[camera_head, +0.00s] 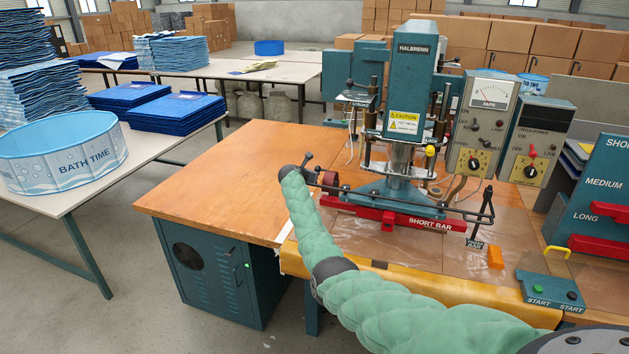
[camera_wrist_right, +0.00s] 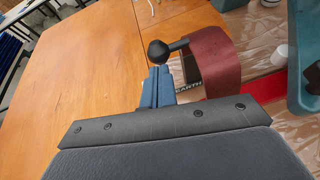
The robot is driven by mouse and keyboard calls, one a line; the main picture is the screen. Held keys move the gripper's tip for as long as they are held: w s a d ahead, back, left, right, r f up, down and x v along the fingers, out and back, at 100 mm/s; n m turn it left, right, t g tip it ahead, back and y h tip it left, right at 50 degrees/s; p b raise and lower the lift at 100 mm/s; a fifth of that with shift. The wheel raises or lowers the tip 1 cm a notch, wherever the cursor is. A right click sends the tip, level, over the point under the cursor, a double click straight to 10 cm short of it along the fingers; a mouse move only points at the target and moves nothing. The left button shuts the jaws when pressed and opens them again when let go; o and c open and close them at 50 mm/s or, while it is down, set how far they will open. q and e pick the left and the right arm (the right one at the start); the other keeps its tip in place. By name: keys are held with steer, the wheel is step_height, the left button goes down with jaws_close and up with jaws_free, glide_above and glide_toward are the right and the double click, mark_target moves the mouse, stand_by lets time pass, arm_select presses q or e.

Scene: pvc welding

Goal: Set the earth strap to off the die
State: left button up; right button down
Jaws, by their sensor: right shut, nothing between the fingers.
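The earth strap (camera_wrist_right: 218,62) is a curved, dull red band with a rod and black ball knob (camera_wrist_right: 157,51) in the right wrist view. A label reading EARTH (camera_wrist_right: 189,88) lies partly hidden beneath it. In the head view the strap (camera_head: 328,180) is small, at the left end of the red die marked SHORT BAR (camera_head: 395,215). I cannot tell whether strap and die touch. My right gripper (camera_wrist_right: 158,88) is shut and empty, its blue fingertips just below the knob; contact is unclear. My left gripper is not in view.
The teal press (camera_head: 405,90) stands over the die, with meter and control boxes (camera_head: 485,115) to its right. A START button box (camera_head: 552,290) and an orange block (camera_head: 496,257) are at the front right. The wooden tabletop (camera_head: 220,180) left of the press is clear.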

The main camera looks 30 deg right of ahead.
steer(key=shift+w+d+r, duration=0.7)
steer(key=shift+d+r, duration=0.2)
steer(key=shift+d, duration=0.05)
steer(key=shift+w+d+r+b, duration=0.35)
steer(key=shift+w+d+b, duration=0.2)
steer(key=shift+d, duration=0.05)
steer(key=shift+w+d+r+b, duration=0.25)
steer(key=shift+d+b, duration=0.1)
steer(key=shift+b, duration=0.05)
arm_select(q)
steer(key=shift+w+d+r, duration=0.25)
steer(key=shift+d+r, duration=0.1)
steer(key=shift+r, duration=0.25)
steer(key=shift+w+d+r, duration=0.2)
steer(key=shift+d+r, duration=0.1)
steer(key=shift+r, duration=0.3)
arm_select(e)
steer(key=shift+r, duration=0.1)
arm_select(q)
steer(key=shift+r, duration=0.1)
